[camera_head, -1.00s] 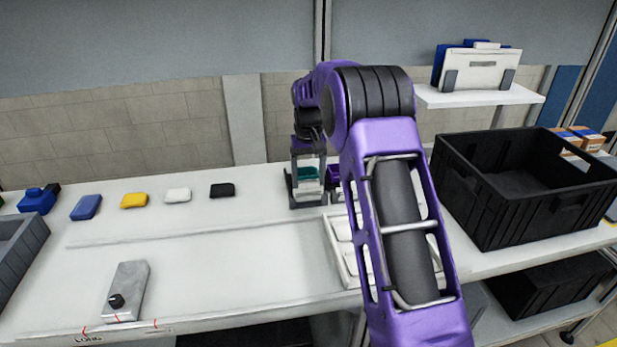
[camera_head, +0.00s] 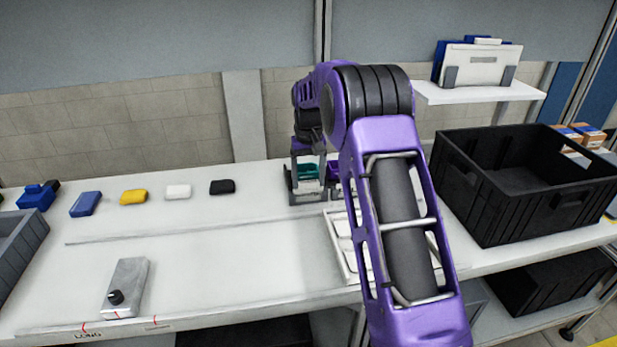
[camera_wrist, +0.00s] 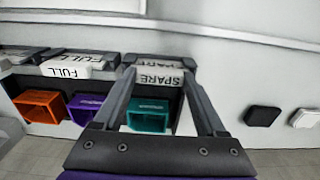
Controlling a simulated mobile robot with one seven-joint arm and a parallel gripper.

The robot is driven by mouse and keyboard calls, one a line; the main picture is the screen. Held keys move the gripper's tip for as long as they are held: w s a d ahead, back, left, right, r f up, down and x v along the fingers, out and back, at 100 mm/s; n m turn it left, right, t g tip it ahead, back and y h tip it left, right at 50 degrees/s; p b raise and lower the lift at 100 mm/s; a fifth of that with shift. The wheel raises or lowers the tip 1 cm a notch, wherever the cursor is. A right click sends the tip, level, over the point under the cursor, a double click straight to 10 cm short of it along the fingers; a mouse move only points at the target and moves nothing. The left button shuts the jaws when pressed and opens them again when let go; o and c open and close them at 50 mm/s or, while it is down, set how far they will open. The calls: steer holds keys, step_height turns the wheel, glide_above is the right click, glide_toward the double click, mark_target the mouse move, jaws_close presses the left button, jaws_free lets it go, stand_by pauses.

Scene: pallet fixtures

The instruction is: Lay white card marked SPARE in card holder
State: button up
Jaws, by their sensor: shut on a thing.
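My gripper (camera_wrist: 160,72) is shut on the white card marked SPARE (camera_wrist: 158,80), which lies between its fingertips in the wrist view. The card is over or against a dark grey holder (camera_wrist: 128,61) above a teal bin (camera_wrist: 148,116). I cannot tell whether the card rests in the holder or is just above it. A second, partly hidden SPARE marking shows just behind the card. In the head view my gripper (camera_head: 308,178) is at the back of the bench, with the pale card (camera_head: 310,187) low between its fingers.
Two white cards marked FULL (camera_wrist: 66,69) sit on the neighbouring dark holders, above a purple bin (camera_wrist: 88,108) and an orange bin (camera_wrist: 40,105). Black (camera_head: 222,187) and white (camera_head: 178,192) blocks lie to the left. A black crate (camera_head: 480,200) stands right. The bench middle is clear.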

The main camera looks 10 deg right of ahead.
mark_target(308, 182)
steer(key=o, duration=1.3)
steer(key=shift+c, duration=0.2)
step_height(308, 182, up, 17)
steer(key=p, duration=0.2)
steer(key=shift+r+p, duration=0.2)
steer(key=shift+p, duration=0.2)
